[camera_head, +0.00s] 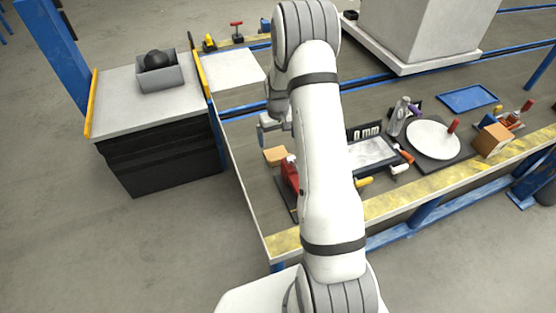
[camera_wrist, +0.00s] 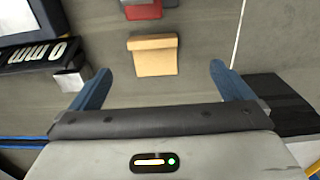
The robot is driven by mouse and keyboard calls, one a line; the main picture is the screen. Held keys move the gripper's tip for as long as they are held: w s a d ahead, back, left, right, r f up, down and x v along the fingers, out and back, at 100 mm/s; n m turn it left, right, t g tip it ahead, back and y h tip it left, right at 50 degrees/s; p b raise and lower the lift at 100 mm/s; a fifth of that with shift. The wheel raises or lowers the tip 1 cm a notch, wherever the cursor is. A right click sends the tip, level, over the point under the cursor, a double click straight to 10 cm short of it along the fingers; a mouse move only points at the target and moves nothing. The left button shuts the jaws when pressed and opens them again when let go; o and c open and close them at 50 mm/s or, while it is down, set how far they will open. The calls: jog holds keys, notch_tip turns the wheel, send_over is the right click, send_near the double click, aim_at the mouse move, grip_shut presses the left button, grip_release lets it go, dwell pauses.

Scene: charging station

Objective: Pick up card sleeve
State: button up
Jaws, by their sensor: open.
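A small tan folded piece, which looks like the card sleeve (camera_head: 275,156), lies on the dark bench top near its left edge, left of my arm. In the wrist view the card sleeve (camera_wrist: 153,55) lies beyond and between my fingers, with a lighter flap along its top edge. My gripper (camera_wrist: 158,78) has its two blue fingers spread wide, with nothing between them. In the head view my gripper (camera_head: 264,132) is partly hidden by my arm and hangs behind and above the sleeve, apart from it.
A red object (camera_head: 289,170) stands close to the sleeve; its red and grey parts (camera_wrist: 142,10) show at the wrist view's top. A black block with white marks (camera_wrist: 38,54) lies to the left. A white disc (camera_head: 433,139) and blue tray (camera_head: 468,97) are farther right.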

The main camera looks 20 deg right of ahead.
aim_at(280, 157)
jog(key=f, duration=0.4)
jog(key=w+d+f, duration=0.1)
jog(key=f, duration=0.8)
jog(key=shift+w+d, duration=0.15)
jog(key=shift+d, duration=0.1)
jog(key=shift+c, duration=0.4)
jog(key=shift+r, duration=0.1)
jog(key=c, duration=0.8)
